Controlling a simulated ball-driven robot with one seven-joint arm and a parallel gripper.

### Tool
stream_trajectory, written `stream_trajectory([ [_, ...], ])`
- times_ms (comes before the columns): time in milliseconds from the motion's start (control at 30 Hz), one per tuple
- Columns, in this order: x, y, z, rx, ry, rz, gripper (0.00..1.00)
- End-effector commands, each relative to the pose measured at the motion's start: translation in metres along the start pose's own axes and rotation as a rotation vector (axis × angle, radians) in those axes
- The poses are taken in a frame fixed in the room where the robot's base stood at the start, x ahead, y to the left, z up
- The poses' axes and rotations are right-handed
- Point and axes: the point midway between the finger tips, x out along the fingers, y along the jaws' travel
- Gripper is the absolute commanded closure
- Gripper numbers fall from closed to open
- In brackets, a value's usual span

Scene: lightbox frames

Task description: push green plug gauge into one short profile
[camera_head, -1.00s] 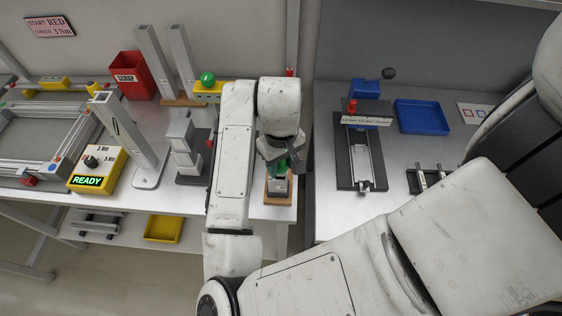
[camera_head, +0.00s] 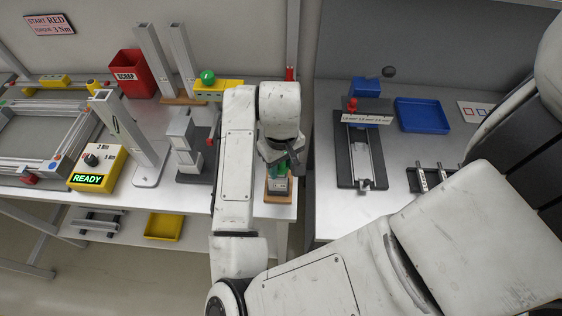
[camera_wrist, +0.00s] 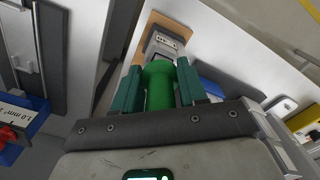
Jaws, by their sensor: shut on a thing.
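My gripper (camera_wrist: 160,88) is shut on the green plug gauge (camera_wrist: 159,86), which sits between its two green fingers in the wrist view. The gauge (camera_head: 280,172) shows only partly beneath my wrist in the head view. A grey metal piece that looks like a short profile (camera_wrist: 164,43) stands just beyond the gauge's end. It also shows in the head view (camera_head: 279,187), on a brown wooden block (camera_head: 278,200). The gauge lines up closely with it. I cannot tell whether its tip is inside.
A black rack (camera_head: 413,182) with several short bars lies on the right table. A slide fixture (camera_head: 345,165) and blue tray (camera_head: 423,115) stand there too. Left of my arm are a grey stepped stand (camera_head: 182,137) and a yellow READY box (camera_head: 97,167).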

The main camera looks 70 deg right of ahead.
Motion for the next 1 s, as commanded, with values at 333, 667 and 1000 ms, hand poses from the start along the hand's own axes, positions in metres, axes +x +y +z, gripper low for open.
stream_trajectory([
  [333,0.008,0.000,0.000,-0.001,0.001,-0.001,0.91],
  [667,0.015,0.000,0.000,0.000,0.000,0.000,0.55],
  [1000,0.015,-0.001,0.000,-0.001,0.000,-0.001,0.28],
])
